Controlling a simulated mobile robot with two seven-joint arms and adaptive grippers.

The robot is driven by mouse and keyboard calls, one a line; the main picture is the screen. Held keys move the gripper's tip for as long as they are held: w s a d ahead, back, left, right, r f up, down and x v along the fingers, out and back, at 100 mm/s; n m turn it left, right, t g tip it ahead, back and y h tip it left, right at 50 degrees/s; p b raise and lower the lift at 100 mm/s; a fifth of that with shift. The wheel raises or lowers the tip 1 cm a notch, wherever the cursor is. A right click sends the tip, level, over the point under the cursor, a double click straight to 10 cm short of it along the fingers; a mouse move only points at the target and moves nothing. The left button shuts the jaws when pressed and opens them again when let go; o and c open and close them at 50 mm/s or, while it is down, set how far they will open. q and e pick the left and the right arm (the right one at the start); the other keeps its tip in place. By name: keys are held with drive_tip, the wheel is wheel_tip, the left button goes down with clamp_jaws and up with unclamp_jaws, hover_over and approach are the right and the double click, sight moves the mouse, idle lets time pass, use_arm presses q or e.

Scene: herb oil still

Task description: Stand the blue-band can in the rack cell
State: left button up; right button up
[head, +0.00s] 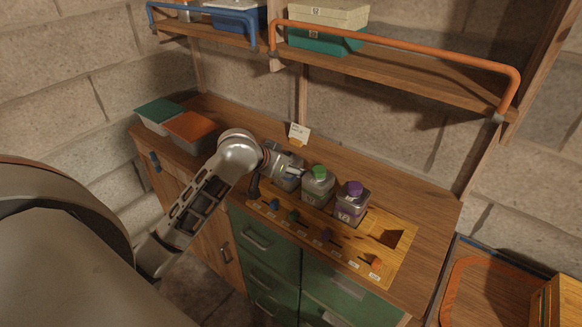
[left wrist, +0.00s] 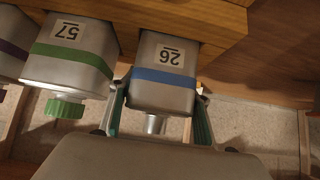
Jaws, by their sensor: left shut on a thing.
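The blue-band can (left wrist: 162,90), a grey can labelled 26 with a bare grey neck, is between the fingers of my left gripper (left wrist: 160,125), which is shut on it. In the head view my left gripper (head: 284,166) reaches in from the left and partly hides this can (head: 288,183). The can is at the left end of the wooden rack (head: 393,271), its lower end at the board. I cannot tell how deep it sits. At the rack's right end one cell (head: 396,238) is empty. My right gripper is out of view.
A green-capped can (head: 318,186) and a purple-capped can (head: 351,202) stand in the rack beside it. Coloured knobs line the rack's front. Two lidded boxes (head: 190,132) sit at the counter's left. A shelf with an orange rail (head: 420,48) hangs above.

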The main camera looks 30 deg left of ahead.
use_arm(q)
drive_tip(key=shift+f, duration=0.1)
idle(0.7)
drive_tip(key=o, duration=1.8)
drive_tip(key=shift+o, duration=0.2)
drive_tip(key=shift+f, duration=0.1)
